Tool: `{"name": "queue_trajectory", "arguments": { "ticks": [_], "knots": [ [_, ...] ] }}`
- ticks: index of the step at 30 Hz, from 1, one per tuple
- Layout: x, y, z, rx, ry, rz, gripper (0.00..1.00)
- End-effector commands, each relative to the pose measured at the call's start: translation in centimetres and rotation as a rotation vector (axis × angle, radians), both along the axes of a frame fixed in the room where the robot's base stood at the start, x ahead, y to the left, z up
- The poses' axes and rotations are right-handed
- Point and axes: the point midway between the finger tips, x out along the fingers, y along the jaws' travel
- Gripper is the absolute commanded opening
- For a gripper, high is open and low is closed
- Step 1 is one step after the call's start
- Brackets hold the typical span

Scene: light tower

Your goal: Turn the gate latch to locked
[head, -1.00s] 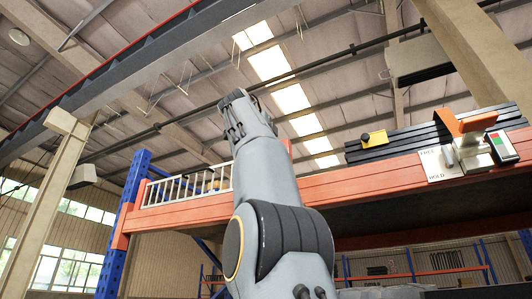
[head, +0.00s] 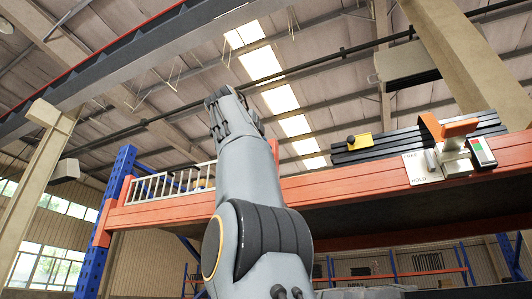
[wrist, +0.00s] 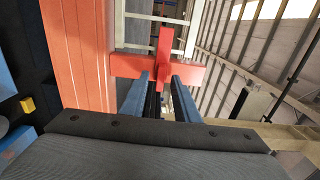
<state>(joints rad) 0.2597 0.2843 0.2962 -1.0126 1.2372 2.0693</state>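A red cross-shaped piece (wrist: 165,45), which looks like the gate latch handle, stands ahead of my gripper in the wrist view. It is beside the white gate bars (wrist: 148,22). My gripper (wrist: 162,80) has two blue-grey fingers spread apart, pointing toward the cross with nothing visibly held; I cannot tell whether they touch it. In the head view my gripper (head: 230,97) points up above the orange beam. The white gate (head: 172,184) is at its left, and a red upright (head: 273,150) shows partly behind my arm. The latch's locked marking is not visible.
A plate marked FREE and HOLD (head: 421,167) with a lever sits at the right on the orange beam (head: 352,190). A blue post (head: 107,215) stands left.

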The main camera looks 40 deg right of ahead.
Motion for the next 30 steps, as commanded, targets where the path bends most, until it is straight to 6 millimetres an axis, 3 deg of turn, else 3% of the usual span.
{"name": "queue_trajectory", "arguments": {
  "ticks": [13,30],
  "knots": [
    [-2.4,6.0,-0.1,0.000,-0.002,0.003,0.28],
    [-2.8,6.8,0.0,-0.001,-0.001,-0.001,0.28]
  ]
}}
